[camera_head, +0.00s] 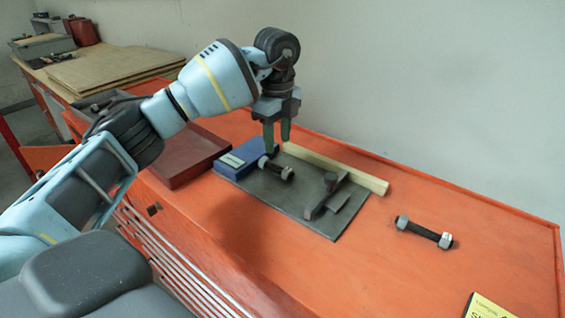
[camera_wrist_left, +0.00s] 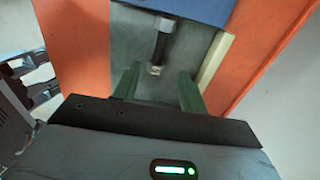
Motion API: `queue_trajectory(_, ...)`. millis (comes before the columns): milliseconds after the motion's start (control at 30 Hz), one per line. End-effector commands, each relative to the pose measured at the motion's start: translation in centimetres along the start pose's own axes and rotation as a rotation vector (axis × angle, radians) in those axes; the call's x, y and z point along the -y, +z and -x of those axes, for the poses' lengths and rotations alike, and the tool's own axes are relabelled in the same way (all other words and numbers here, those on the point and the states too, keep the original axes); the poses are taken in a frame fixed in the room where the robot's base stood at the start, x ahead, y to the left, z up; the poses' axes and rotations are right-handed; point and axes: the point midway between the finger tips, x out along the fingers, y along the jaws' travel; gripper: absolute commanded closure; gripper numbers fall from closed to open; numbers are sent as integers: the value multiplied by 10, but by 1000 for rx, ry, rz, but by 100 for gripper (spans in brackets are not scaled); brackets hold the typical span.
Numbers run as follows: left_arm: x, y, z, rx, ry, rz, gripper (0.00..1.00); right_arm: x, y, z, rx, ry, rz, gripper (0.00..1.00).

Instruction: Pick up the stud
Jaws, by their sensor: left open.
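One stud (camera_head: 277,168), a dark rod with pale nuts at its ends, lies on the grey mat (camera_head: 305,215) beside a blue box (camera_head: 238,158). It also shows in the left wrist view (camera_wrist_left: 160,45), between and beyond the fingers. A second, similar stud (camera_head: 424,232) lies on the bare orange top at the right. My left gripper (camera_head: 277,146) points down above the stud on the mat. In the left wrist view its green fingers (camera_wrist_left: 160,74) are apart with nothing between them. My right gripper is not in view.
A dark metal tool (camera_head: 328,195) lies on the mat. A pale wooden strip (camera_head: 335,167) runs behind it. A dark red tray (camera_head: 180,156) stands left of the blue box. A yellow sign (camera_head: 487,306) is at the lower right. The orange top (camera_head: 480,215) is clear around the second stud.

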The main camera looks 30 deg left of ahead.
Motion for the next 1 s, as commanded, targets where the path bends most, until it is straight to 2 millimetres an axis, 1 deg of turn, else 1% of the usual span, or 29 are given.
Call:
queue_trajectory(100,0,0,-5,0,1,0,57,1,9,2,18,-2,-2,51)
queue_trajectory(200,0,0,-14,0,3,0,57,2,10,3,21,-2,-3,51)
queue_trajectory(300,0,1,-24,0,2,0,57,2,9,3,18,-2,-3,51)
queue_trajectory(467,0,1,-27,0,0,0,57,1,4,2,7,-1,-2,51)
queue_trajectory(533,0,2,-31,0,2,1,57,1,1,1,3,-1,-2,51)
queue_trajectory(800,1,7,-68,0,1,-1,57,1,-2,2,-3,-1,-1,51)
queue_trajectory(900,1,7,-76,0,1,-1,57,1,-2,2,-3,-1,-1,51)
queue_trajectory(1000,1,7,-78,0,-1,-1,57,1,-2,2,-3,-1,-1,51)
